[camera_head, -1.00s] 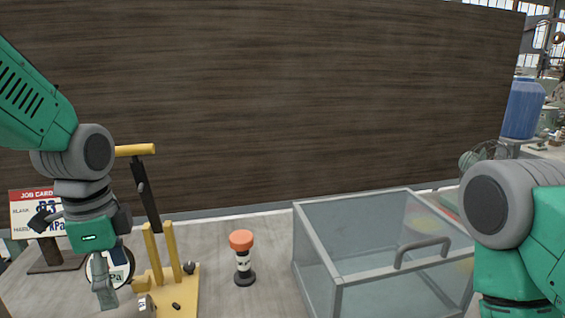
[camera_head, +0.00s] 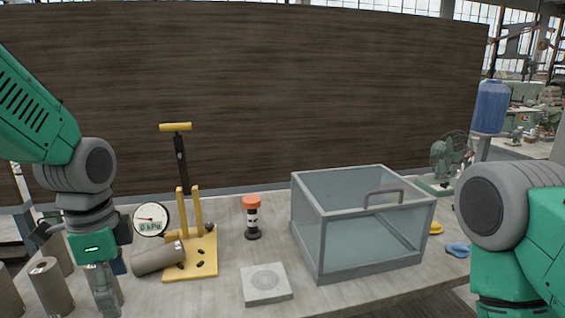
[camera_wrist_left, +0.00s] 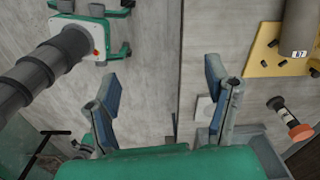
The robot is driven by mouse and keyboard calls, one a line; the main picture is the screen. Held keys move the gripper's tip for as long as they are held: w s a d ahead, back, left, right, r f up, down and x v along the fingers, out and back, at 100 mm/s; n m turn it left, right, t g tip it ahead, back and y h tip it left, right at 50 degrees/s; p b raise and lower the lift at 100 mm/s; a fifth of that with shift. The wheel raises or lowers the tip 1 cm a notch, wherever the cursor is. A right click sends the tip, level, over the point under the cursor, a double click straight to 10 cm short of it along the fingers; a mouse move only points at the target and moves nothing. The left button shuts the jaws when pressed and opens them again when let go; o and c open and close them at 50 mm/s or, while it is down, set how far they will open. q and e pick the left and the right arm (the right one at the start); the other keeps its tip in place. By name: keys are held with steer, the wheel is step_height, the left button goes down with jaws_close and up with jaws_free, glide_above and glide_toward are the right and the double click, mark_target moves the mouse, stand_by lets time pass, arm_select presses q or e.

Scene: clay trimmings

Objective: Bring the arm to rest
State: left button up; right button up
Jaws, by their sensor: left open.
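My left gripper (camera_head: 112,283) hangs low at the left in the head view, pointing down in front of the grey cylinders. In the left wrist view its two blue-padded fingers (camera_wrist_left: 163,82) stand wide apart with nothing between them. My right arm (camera_head: 505,225) is bent at the right edge of the head view, and its gripper is below the frame there.
A grey cylinder (camera_head: 158,258) lies against the yellow-based pump stand (camera_head: 204,268), beside a round gauge (camera_head: 151,219). An orange-capped post (camera_head: 251,218), grey slab (camera_head: 265,299) and glass box (camera_head: 345,271) stand to the right. A dark panel (camera_head: 260,90) closes the back.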

arm_select(q)
steer(key=s+f+n+b, duration=0.1)
steer(key=s+f+n, duration=0.25)
steer(key=f, duration=0.75)
steer(key=s+f+n+b, duration=0.1)
steer(key=s+f+n, duration=0.25)
steer(key=f, duration=0.85)
steer(key=s+f+n+b, duration=0.1)
steer(key=s+f+n, duration=0.4)
steer(key=s+f, duration=0.6)
steer(key=s, duration=0.4)
steer(key=shift+a+f+n, duration=0.2)
steer(key=shift+f+n, duration=0.2)
arm_select(e)
steer(key=f, duration=0.4)
steer(key=shift+w+d, duration=0.3)
steer(key=shift+d, duration=0.1)
arm_select(q)
steer(key=shift+a, duration=0.25)
arm_select(e)
steer(key=shift+a+r, duration=0.1)
steer(key=shift+a, duration=0.1)
arm_select(q)
steer(key=shift+w+f, duration=0.1)
steer(key=shift+w, duration=0.1)
arm_select(e)
steer(key=shift+a, duration=0.15)
